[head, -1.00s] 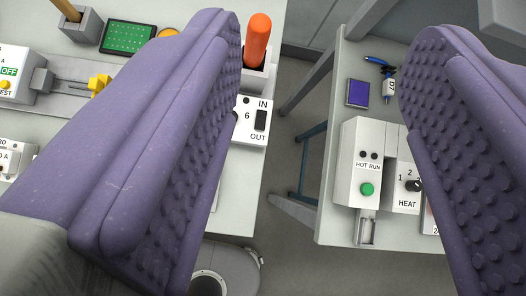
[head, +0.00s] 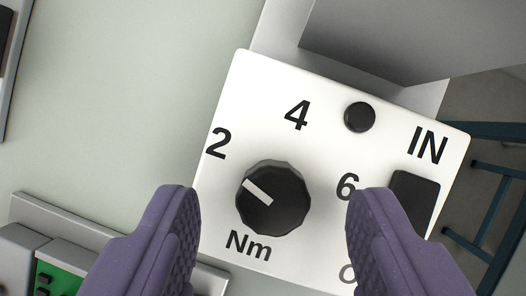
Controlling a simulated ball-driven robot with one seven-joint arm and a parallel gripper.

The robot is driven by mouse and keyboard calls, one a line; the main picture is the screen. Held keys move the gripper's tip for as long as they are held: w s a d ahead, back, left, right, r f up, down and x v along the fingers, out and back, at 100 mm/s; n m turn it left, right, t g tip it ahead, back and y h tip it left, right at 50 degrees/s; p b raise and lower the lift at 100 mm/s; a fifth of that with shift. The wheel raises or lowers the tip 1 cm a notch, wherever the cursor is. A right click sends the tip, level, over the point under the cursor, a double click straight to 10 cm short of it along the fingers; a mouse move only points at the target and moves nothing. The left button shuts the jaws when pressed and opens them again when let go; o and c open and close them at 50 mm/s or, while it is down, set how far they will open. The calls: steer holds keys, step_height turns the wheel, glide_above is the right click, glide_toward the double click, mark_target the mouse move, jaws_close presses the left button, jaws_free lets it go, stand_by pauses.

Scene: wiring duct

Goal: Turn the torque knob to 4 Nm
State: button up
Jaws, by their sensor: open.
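The black faceted torque knob (head: 280,215) sits on a white panel (head: 315,240) that looks tilted in the head view. Its white pointer aims to the upper left, roughly at the 2 and slightly below it. The 4 is printed above the knob, the 6 to its right and "Nm" below it. My gripper (head: 272,193) is open, with one purple ribbed finger on each side of the knob. Both fingers appear apart from the knob. Their height above the panel is hard to tell. The right finger hides part of the lettering at the lower right.
A small round black button (head: 360,117) is near the panel's top edge. A black rocker switch (head: 413,198) stands under "IN", close to the right finger. A grey block (head: 375,40) rises behind the panel. A green board (head: 62,277) is at lower left. The pale tabletop (head: 130,100) at left is clear.

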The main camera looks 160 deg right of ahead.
steer(key=shift+x, duration=0.95)
steer(key=c, duration=1.1)
steer(key=shift+o, duration=0.2)
